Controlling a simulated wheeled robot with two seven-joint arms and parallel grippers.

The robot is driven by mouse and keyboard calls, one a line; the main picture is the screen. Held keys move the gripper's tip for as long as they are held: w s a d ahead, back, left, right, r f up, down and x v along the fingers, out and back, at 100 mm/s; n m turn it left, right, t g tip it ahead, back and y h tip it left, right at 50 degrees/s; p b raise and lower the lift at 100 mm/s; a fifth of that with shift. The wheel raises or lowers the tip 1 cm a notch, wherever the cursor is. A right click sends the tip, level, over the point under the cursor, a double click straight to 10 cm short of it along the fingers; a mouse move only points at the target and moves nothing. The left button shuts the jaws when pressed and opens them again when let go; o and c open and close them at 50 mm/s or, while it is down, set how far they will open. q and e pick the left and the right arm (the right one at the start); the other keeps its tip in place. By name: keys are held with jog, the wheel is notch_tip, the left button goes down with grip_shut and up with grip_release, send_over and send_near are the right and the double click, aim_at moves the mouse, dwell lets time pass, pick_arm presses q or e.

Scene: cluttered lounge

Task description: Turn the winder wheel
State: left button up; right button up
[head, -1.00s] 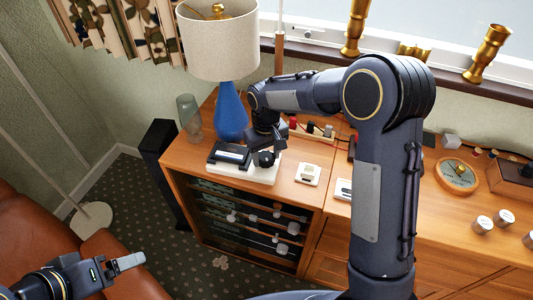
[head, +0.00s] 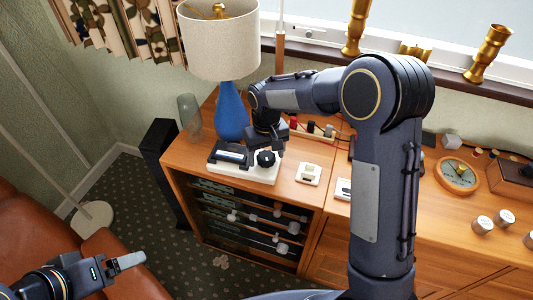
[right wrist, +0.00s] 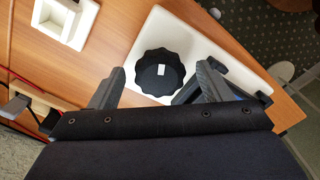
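The winder wheel (head: 266,158) is a black scalloped knob on the right end of a white base (head: 262,175) on the wooden cabinet. In the right wrist view the wheel (right wrist: 160,72) shows a small white mark on its top. My right gripper (head: 272,146) is just behind the wheel in the head view. In the right wrist view its two fingers (right wrist: 151,84) are spread apart with nothing between them, and the wheel shows beyond them. My left gripper (head: 128,262) is far off at lower left, above the floor and sofa; its finger gap is not clear.
A black cassette-like unit (head: 231,155) sits on the base's left part. A blue lamp (head: 231,112) and a glass vase (head: 189,116) stand behind it. A white switch (head: 308,174) lies to the right. A power strip (head: 318,134) with plugs is close behind my right gripper.

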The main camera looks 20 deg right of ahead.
aim_at(267, 157)
notch_tip(267, 157, up, 8)
jog(key=shift+f+p, duration=0.1)
jog(key=shift+p, duration=0.2)
dwell(0.3)
dwell(0.4)
jog(key=shift+p, duration=0.35)
jog(key=n+p, duration=0.1)
jog(key=p, duration=0.1)
jog(key=n+p, duration=0.1)
jog(key=p, duration=0.2)
jog(key=n+p, duration=0.1)
jog(key=p, duration=0.2)
jog(key=shift+r+n, duration=0.25)
jog(key=shift+n, duration=0.15)
jog(key=shift+f+p, duration=0.2)
jog(key=shift+p, duration=0.15)
jog(key=shift+n, duration=0.3)
notch_tip(267, 157, down, 8)
jog(key=shift+d+f, duration=0.1)
